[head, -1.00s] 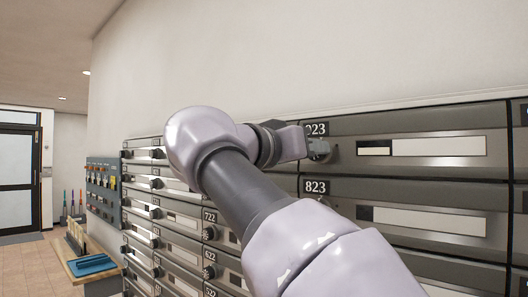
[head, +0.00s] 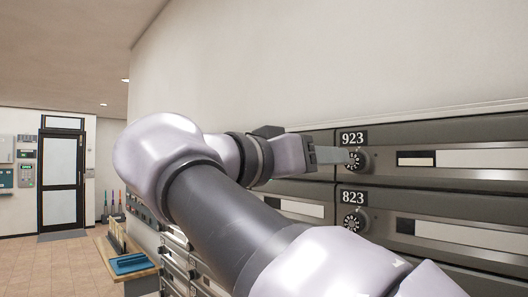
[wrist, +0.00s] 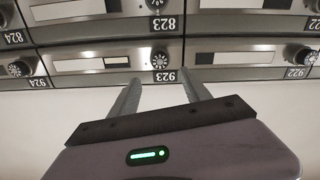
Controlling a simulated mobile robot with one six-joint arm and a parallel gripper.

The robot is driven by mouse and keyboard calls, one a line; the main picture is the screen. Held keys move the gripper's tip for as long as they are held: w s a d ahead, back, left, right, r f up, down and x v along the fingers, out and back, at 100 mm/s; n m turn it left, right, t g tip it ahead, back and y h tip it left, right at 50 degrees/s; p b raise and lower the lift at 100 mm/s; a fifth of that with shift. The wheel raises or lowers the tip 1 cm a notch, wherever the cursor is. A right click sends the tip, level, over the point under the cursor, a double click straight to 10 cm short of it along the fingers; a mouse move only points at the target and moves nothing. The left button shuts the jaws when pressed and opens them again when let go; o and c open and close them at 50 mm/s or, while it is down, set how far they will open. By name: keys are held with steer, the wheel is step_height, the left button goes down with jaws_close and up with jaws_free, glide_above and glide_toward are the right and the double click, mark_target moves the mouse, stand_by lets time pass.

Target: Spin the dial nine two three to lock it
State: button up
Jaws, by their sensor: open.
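The dial of mailbox 923 (head: 358,160) is a round dark knob with a light marked face, just below its 923 plate (head: 353,138). It also shows in the wrist view (wrist: 159,60), where the picture is upside down. My gripper (head: 346,157) is at the left side of this dial in the head view. In the wrist view its two fingers (wrist: 163,86) are spread apart and empty, with the dial ahead of them, roughly centred between the tips. The fingers do not close on the dial; whether a tip touches it I cannot tell.
Mailbox 823 with its own dial (head: 354,222) is directly below. Dials 924 (wrist: 20,68) and 922 (wrist: 304,56) flank it in the wrist view. Bare wall is above the boxes. A wooden table (head: 125,274) with a blue tray (head: 131,263) stands at the lower left.

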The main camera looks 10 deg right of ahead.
steer(key=p+v, duration=0.1)
steer(key=v, duration=0.7)
steer(key=shift+p, duration=0.4)
steer(key=s+d+f+n+g+y, duration=0.15)
steer(key=d+f, duration=0.25)
steer(key=f, duration=0.5)
steer(key=s+d+f+n+g+y, duration=0.1)
steer(key=d+f+n+g+y, duration=0.2)
steer(key=f, duration=0.5)
steer(key=s+d+f+n+g+y, duration=0.1)
steer(key=s+d+f+n+y, duration=0.2)
steer(key=f, duration=0.6)
steer(key=s+a+f+m+y, duration=0.1)
steer(key=s+a+f+y, duration=0.2)
steer(key=f, duration=0.5)
steer(key=s+a+f+m+y, duration=0.2)
steer(key=s+a+f+y, duration=0.2)
steer(key=s+f+y, duration=0.2)
step_height(320, 180, down, 2)
steer(key=shift+s+f+t, duration=0.1)
steer(key=shift+s+t, duration=0.25)
steer(key=shift+s, duration=0.15)
